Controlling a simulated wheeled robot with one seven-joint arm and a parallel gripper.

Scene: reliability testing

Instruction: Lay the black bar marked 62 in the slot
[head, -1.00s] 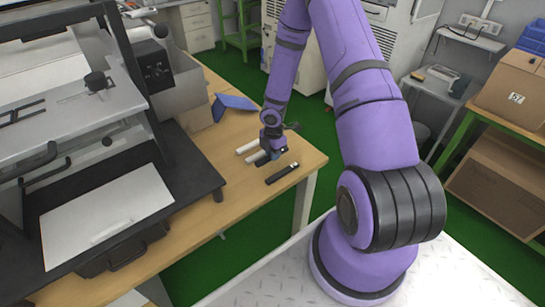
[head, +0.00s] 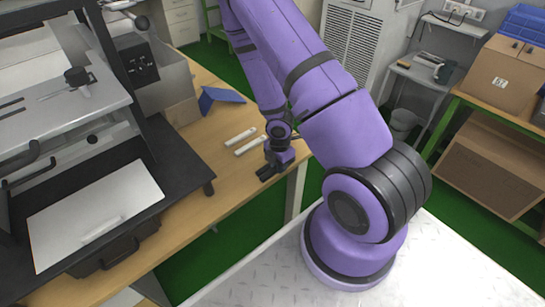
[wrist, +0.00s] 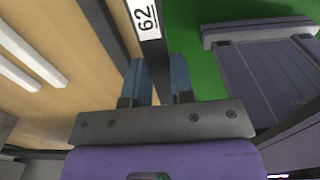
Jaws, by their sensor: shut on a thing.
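The black bar marked 62 (wrist: 156,72) runs between the two blue fingers of my gripper (wrist: 159,80), its white 62 label (wrist: 145,19) beyond the fingertips. My gripper is shut on it. In the head view my gripper (head: 272,168) is at the wooden table's right edge, and the dark bar there is mostly hidden by it. I cannot tell whether the bar touches the table. No slot is clearly recognisable; a pale narrow strip (head: 101,230) shows on the white plate (head: 70,222) of the machine, and I cannot tell whether it is a slot or a bar.
Two white bars (head: 249,145) lie on the wooden table (head: 222,178) left of my gripper; they also show in the wrist view (wrist: 35,62). A blue folded object (head: 217,98) stands farther back. The black machine frame (head: 180,175) takes the table's left. Green floor lies beyond the edge.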

